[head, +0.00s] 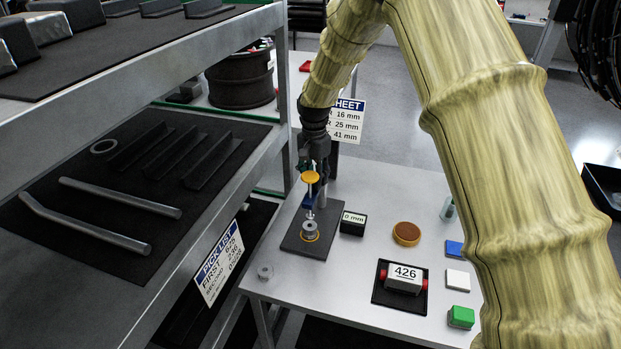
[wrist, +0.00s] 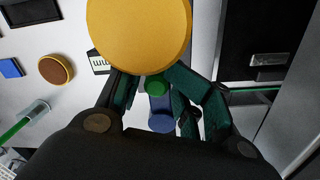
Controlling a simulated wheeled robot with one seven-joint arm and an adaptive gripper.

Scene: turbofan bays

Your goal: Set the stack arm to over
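The gauge stand has a dark base plate (head: 322,246) on the white table. A silver stack of rings (head: 310,230) with an orange edge sits on the plate. A thin rod with a yellow disc (head: 310,177) on top stands above the stack. The disc (wrist: 140,35) is large and close in the wrist view. A blue part (head: 307,201) shows beside the rod; in the wrist view a blue piece (wrist: 160,112) with a green end lies between my fingers. My gripper (wrist: 158,100) appears open around it, with a gap on the left; contact on the right is unclear.
A "0 mm" display block (head: 353,223) stands right of the stand. A brown round pad (head: 406,233), a "426" block (head: 405,278) and blue, white and green (head: 461,316) blocks lie further right. A metal shelf (head: 225,200) with a pick list is close on the left.

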